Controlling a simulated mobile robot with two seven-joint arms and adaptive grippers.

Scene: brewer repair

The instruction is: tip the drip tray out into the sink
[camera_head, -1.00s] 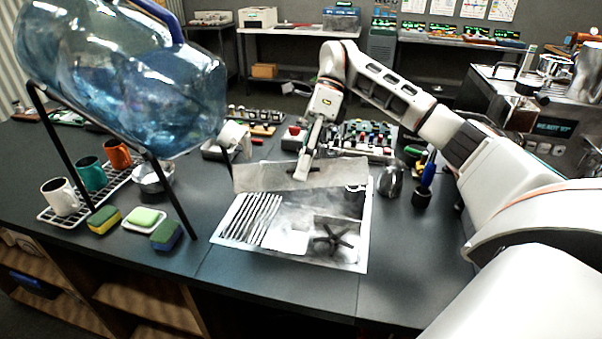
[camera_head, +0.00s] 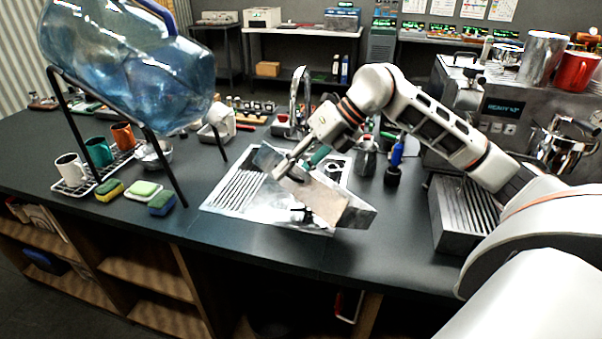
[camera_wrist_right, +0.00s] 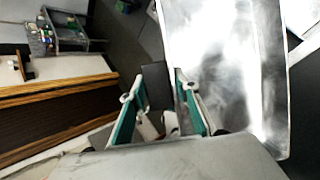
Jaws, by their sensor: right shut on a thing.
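The drip tray (camera_head: 325,200) is a long, shallow metal pan with a brownish inner face. It hangs tilted over the sink (camera_head: 228,205), with its right end toward the counter's front edge. My right gripper (camera_head: 284,170) is shut on the tray near its left end. In the right wrist view the teal-padded fingers of my right gripper (camera_wrist_right: 160,115) stand around a dark piece, and a grey metal surface fills the bottom. The sink has a ribbed drainer at left; the tray hides much of its basin. I cannot see any liquid falling. My left gripper is out of view.
A faucet (camera_head: 298,95) stands behind the sink. A moka pot (camera_head: 366,158) and a dark cup with a blue-handled tool (camera_head: 394,172) stand to its right. A large water bottle (camera_head: 125,70) on a black stand and several sponges are left. A slatted box (camera_head: 465,215) sits right.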

